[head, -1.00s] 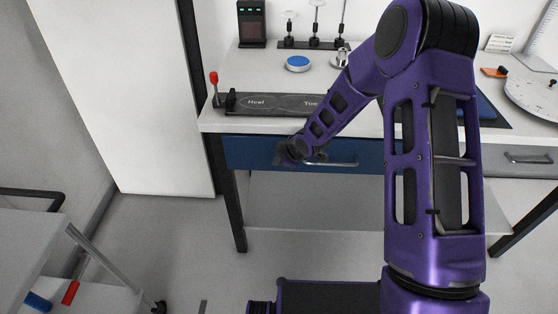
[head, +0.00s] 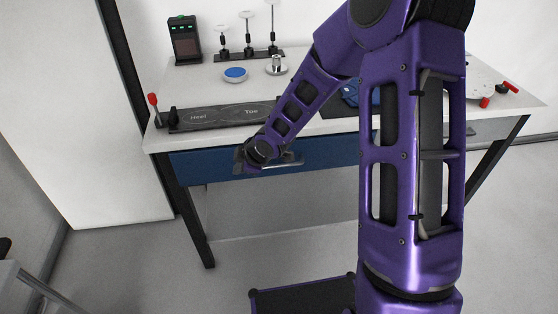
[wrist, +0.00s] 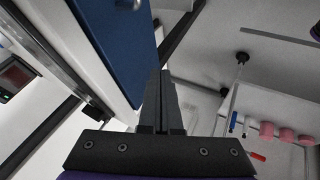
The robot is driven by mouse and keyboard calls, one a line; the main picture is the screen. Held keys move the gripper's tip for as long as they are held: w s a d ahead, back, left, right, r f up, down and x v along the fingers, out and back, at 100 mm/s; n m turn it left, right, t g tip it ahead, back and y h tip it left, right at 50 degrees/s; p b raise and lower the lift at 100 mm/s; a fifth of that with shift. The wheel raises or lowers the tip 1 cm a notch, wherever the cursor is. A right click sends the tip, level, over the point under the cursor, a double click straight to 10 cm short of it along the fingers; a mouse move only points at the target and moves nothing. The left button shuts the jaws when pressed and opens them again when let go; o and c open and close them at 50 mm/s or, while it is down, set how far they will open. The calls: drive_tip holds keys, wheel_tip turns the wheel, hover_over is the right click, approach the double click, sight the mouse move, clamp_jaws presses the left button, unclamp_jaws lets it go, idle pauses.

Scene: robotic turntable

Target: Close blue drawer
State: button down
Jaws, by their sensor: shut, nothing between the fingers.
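The blue drawer (head: 205,165) is under the white tabletop in the head view. Its front looks close to flush with the table edge, but I cannot tell whether a small gap remains. Its metal handle (head: 285,165) is partly covered by my arm. My gripper (head: 240,158) is at the drawer front, left of the handle; contact is unclear. In the wrist view, the shut, empty fingers (wrist: 161,100) point up beside the blue drawer front (wrist: 112,50), with part of the handle (wrist: 130,5) at the top edge.
On the table (head: 330,127) are a dark Heel/Toe board (head: 225,116), a red-knobbed lever (head: 153,103), a blue-topped disc (head: 235,74) and a black device (head: 184,42). A table leg (head: 195,230) stands below the drawer's left end.

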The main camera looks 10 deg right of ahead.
drive_tip(key=s+d+f+m+g+h, duration=0.1)
drive_tip(key=s+d+f+m+g, duration=0.4)
drive_tip(key=s+d+f+m, duration=0.55)
drive_tip(key=s+f+m+g+y, duration=0.2)
drive_tip(key=s+m+y, duration=0.4)
drive_tip(key=m, duration=0.6)
drive_tip(key=w+d+r+m+t+y+b, duration=0.1)
drive_tip(key=w+d+r+m+t, duration=0.1)
drive_tip(key=w+d+m+t, duration=0.5)
drive_tip(key=w+r+m+t+y, duration=0.1)
drive_tip(key=w+r+m+t, duration=0.15)
drive_tip(key=m+t, duration=0.6)
drive_tip(key=w+d+m+t+h, duration=0.2)
drive_tip(key=d+m+h, duration=0.3)
drive_tip(key=d+m, duration=0.4)
drive_tip(key=m+t+h+b, duration=0.1)
drive_tip(key=m+t+h, duration=0.1)
drive_tip(key=m+h, duration=0.45)
approach(345, 154)
drive_tip(key=shift+n, duration=0.45)
drive_tip(key=w, duration=0.6)
drive_tip(key=shift+w+a+r, duration=0.15)
drive_tip(key=shift+w, duration=0.3)
